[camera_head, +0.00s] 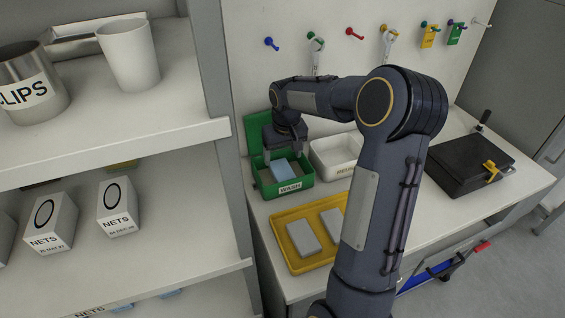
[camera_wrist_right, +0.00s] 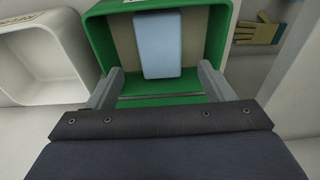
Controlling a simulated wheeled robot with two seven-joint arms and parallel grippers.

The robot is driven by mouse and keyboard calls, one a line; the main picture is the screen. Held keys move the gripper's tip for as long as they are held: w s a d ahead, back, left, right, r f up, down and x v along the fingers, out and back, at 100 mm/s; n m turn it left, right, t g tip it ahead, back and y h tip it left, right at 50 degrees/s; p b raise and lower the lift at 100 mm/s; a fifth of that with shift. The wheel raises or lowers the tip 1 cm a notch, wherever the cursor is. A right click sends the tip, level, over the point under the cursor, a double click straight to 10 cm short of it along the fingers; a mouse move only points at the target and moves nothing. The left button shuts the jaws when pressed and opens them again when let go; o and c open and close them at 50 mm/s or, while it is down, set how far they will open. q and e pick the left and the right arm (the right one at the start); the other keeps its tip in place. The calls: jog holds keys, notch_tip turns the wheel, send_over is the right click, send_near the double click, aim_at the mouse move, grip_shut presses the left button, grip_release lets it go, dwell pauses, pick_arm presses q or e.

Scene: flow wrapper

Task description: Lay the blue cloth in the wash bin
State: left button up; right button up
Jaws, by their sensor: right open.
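The wash bin (camera_head: 291,191) is a green box with a white WASH label and a raised green lid behind it. The blue cloth (camera_head: 283,170) lies inside it, and in the right wrist view the cloth (camera_wrist_right: 158,45) rests on a beige surface within the green walls (camera_wrist_right: 219,30). My right gripper (camera_head: 283,157) is over the bin, pointing down. In the wrist view its two fingers (camera_wrist_right: 158,84) are spread wide with nothing between them, apart from the cloth. My left gripper is not in view.
A white bin (camera_head: 335,172) stands right of the wash bin. A yellow tray (camera_head: 276,226) with grey blocks is in front. A black case (camera_head: 462,163) sits further right. Shelves with a cup (camera_head: 128,55) and NETS boxes (camera_head: 51,222) fill the left. Hooks line the back wall.

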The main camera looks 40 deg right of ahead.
aim_at(285, 174)
notch_tip(285, 174, up, 7)
jog(key=s, duration=0.1)
jog(key=shift+a+r, duration=0.15)
jog(key=shift+r, duration=0.05)
jog(key=shift+f, duration=0.1)
dwell(0.4)
